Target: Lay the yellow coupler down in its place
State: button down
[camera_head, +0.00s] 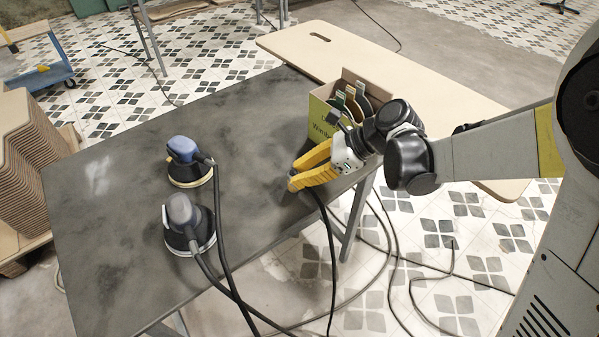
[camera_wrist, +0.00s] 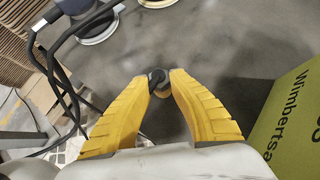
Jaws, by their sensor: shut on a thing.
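My gripper (camera_head: 294,183) is low over the dark table, near its right edge. Its yellow fingers are closed on a small coupler (camera_wrist: 158,80), seen in the wrist view between the fingertips (camera_wrist: 160,84). The coupler shows a dark round end and a yellow-orange band; the fingertips cover part of it. In the head view the fingers largely hide it. I cannot tell whether it touches the table. A black hose (camera_head: 324,220) runs down from beside the gripper over the table's edge; where its upper end goes is hidden.
The dark table (camera_head: 110,235) carries a blue sander (camera_head: 187,160) and a grey sander (camera_head: 187,222) with black hoses on the left. A yellow-green box (camera_head: 322,122) holding discs stands close behind my gripper. A pale board (camera_head: 300,42) lies beyond. The table's middle is clear.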

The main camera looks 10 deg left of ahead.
jog(key=shift+f, duration=0.25)
jog(key=c, duration=1.2)
grip_release()
jog(key=shift+c, duration=0.2)
jog(key=shift+r, duration=0.1)
jog(key=v, duration=1.2)
jog(key=shift+s+d, duration=0.1)
